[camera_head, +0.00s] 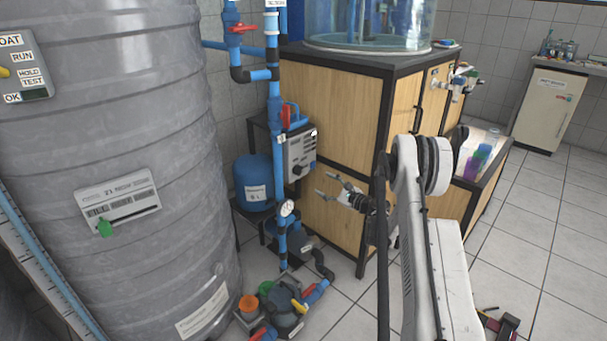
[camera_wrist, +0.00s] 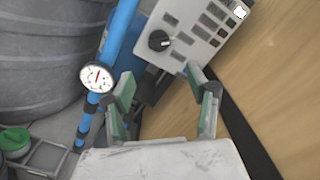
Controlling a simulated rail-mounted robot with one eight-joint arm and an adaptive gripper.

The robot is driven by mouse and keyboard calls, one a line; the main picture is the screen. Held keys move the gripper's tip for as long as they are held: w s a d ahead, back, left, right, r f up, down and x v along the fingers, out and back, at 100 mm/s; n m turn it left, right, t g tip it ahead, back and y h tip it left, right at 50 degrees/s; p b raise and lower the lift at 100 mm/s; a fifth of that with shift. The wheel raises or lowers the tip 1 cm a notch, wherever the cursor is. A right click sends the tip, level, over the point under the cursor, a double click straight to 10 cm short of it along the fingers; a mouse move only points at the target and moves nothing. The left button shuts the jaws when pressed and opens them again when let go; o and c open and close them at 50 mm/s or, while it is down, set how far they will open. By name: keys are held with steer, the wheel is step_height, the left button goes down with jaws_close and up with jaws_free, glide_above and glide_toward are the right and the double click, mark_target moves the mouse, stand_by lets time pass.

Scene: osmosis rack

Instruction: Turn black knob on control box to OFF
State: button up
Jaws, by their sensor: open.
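The control box (camera_head: 300,148) is a light grey box on the side of the wooden cabinet, behind the blue pipe. In the wrist view the control box (camera_wrist: 185,58) is tilted at the top, and its round black knob (camera_wrist: 159,40) with a white mark shows at its left part. The knob also shows small in the head view (camera_head: 298,170). My gripper (camera_head: 325,184) is to the right of and below the box. In the wrist view my gripper (camera_wrist: 160,85) has its fingers spread wide and empty, below the knob and apart from it.
A blue pipe with a round gauge (camera_wrist: 97,77) runs just left of the box. A blue tank (camera_head: 254,184) stands behind the pipe. Pumps and valves (camera_head: 288,302) lie on the floor below. The wooden cabinet (camera_head: 325,100) fills the right side of the wrist view.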

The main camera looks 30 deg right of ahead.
mark_target(302, 171)
steer(key=b+x, duration=0.3)
steer(key=x, duration=1)
steer(key=c, duration=1.1)
steer(key=shift+n, duration=0.4)
steer(key=n, duration=0.3)
steer(key=shift+r+n, duration=0.1)
steer(key=shift+n, duration=0.3)
steer(key=n, duration=0.5)
steer(key=shift+r, duration=0.1)
steer(key=shift+n, duration=0.3)
